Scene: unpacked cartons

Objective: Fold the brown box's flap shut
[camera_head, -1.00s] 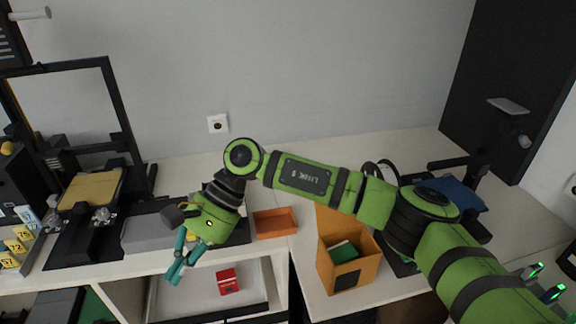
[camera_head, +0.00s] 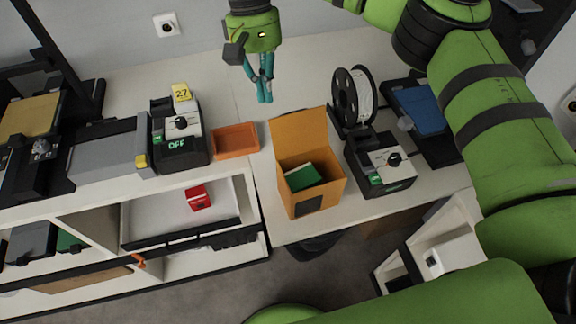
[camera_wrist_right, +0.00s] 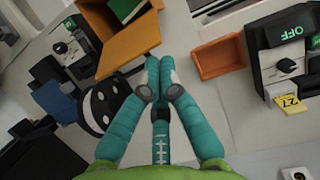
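The brown box (camera_head: 316,196) stands on the white table, with a green item (camera_head: 304,176) inside. Its one visible flap (camera_head: 301,131) stands up at the far side, so the top is open. My right gripper (camera_head: 265,101) hangs beyond the box and a little left of the flap, apart from it. Its teal fingertips are together with nothing between them. In the right wrist view the shut fingers (camera_wrist_right: 159,62) point toward the box's flap (camera_wrist_right: 130,42), near its edge. My left gripper is not in view.
An orange tray (camera_head: 236,141) lies left of the box. A spool (camera_head: 353,97) and a black-and-white device (camera_head: 382,164) stand right of it. A device with an OFF display (camera_head: 180,140) is farther left. The table behind the box is partly clear.

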